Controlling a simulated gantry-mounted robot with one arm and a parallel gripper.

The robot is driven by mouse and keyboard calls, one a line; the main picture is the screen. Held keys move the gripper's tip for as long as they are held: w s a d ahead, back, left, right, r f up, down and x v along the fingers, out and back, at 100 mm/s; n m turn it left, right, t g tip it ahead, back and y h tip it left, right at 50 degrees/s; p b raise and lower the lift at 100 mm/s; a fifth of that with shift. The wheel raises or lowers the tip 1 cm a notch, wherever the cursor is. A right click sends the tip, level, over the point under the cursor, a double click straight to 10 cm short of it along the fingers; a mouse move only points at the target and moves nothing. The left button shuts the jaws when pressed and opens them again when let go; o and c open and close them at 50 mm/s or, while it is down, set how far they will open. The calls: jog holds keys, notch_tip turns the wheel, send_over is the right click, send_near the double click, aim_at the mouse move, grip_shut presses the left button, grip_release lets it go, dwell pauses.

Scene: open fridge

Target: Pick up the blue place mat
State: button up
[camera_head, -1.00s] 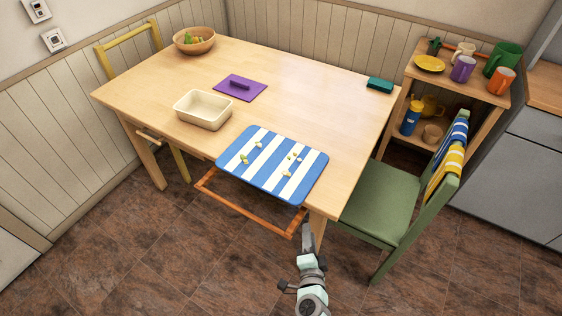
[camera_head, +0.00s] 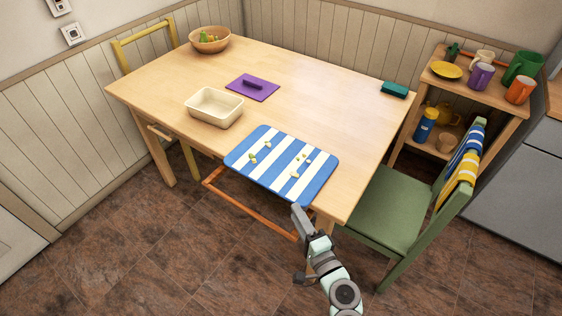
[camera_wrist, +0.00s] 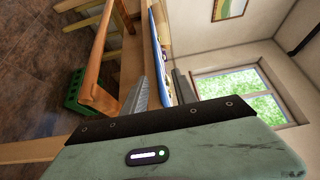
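The blue and white striped place mat (camera_head: 283,167) lies flat on the wooden table, its near edge at the table's front edge. Several small pale yellow-green scraps lie on it. My gripper (camera_head: 297,209) is just off the mat's near right corner in the head view. In the wrist view the gripper (camera_wrist: 158,90) is open, with one grey finger on each side. The mat shows edge-on as a thin blue strip (camera_wrist: 158,62) between the fingers in the picture. I cannot tell whether the fingertips reach past its edge. Nothing is gripped.
On the table (camera_head: 310,97) are a cream tub (camera_head: 214,107), a purple board with a handled tool (camera_head: 252,87), a fruit bowl (camera_head: 209,41) and a teal block (camera_head: 394,89). A green chair (camera_head: 385,210) stands at right. An orange bar (camera_head: 250,205) runs below the front edge.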

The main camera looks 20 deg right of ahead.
aim_at(287, 200)
jog(key=w, duration=0.2)
jog(key=w+b, duration=0.1)
jog(key=w, duration=0.3)
jog(key=shift+a+f+b, duration=0.15)
jog(key=shift+a+b, duration=0.15)
jog(key=shift+a, duration=0.05)
jog(key=shift+s, duration=0.1)
jog(key=shift+c, duration=0.5)
grip_shut()
dwell(0.5)
